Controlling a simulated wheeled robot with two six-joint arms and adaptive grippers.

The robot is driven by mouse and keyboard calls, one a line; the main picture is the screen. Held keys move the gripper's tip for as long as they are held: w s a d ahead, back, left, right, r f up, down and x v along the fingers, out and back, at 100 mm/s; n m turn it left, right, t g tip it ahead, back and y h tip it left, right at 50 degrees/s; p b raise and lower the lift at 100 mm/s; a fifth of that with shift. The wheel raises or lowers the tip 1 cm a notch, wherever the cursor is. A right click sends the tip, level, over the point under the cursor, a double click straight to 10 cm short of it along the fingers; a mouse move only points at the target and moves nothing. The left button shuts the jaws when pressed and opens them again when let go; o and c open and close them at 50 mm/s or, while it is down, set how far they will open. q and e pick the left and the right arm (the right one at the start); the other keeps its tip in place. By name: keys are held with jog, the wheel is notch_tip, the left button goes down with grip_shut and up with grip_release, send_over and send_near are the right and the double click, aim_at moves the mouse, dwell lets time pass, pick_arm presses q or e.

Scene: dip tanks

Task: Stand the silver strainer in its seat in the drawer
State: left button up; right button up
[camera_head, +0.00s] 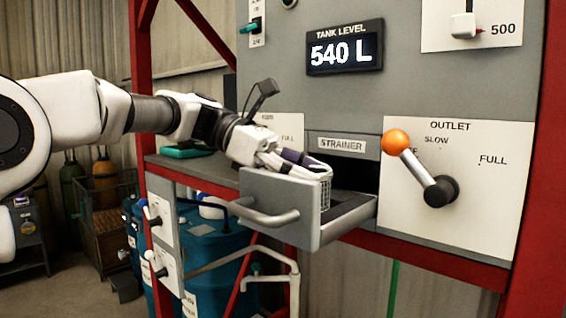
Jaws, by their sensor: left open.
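The strainer drawer (280,205) is pulled out of the grey panel, under the STRAINER label. The silver strainer (325,193), a mesh basket, stands inside the drawer towards its right part and looks upright. Its lower part is hidden by the drawer front, so I cannot tell whether it is fully in its seat. My left gripper (304,164) comes in from the left over the drawer, with its fingers open at the strainer's top. I cannot tell whether they touch it. My right gripper is not in view.
An outlet lever with an orange knob (396,142) sticks out right of the drawer. The drawer handle (258,214) juts forward. A green object (187,151) lies on the ledge at left. A red frame (420,248) and blue drums (215,250) stand below.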

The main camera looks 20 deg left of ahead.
pick_arm(q)
jog(key=b+v, duration=0.1)
jog(key=v, duration=1)
jog(key=shift+a, duration=0.2)
dwell(0.4)
